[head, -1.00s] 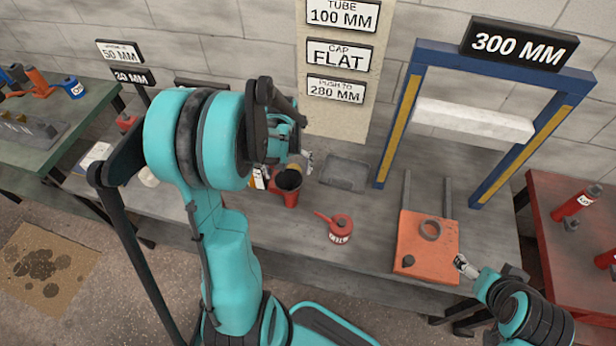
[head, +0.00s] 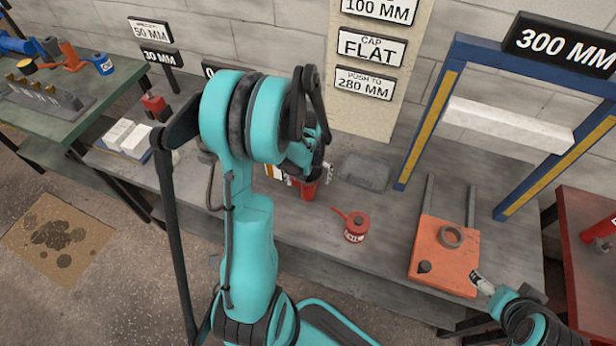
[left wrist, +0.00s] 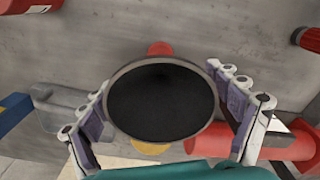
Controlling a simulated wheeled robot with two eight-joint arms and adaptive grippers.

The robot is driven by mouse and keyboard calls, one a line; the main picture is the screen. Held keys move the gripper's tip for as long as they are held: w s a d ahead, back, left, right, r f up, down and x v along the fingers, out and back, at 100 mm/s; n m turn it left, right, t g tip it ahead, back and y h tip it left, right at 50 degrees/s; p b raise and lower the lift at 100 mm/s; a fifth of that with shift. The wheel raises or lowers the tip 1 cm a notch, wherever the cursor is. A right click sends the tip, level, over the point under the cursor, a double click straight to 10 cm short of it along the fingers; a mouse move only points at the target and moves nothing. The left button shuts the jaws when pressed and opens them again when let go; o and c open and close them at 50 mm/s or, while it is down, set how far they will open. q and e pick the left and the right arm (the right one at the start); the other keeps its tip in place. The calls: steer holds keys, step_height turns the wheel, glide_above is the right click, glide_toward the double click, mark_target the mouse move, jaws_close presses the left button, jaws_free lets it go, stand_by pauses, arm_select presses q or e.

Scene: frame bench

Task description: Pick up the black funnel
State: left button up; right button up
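The black funnel (left wrist: 160,102) shows in the left wrist view as a wide dark round mouth with a grey rim, seen from above. My left gripper (left wrist: 160,78) has its fingers spread on either side of the rim; I cannot tell if the pads touch it. In the head view my left gripper (head: 318,172) is at the red container (head: 306,189) and hides the funnel there. My right gripper (head: 480,284) is at the front right corner of the orange plate, its fingers too small to read.
A red can (head: 356,227) with a side handle stands to the right on the grey bench (head: 330,250). A blue frame (head: 428,120) stands behind. A dark grey tray (head: 365,172) lies near the wall.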

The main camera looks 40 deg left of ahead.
arm_select(q)
steer(key=c, duration=0.9)
steer(key=shift+c, duration=0.6)
steer(key=shift+r, duration=0.1)
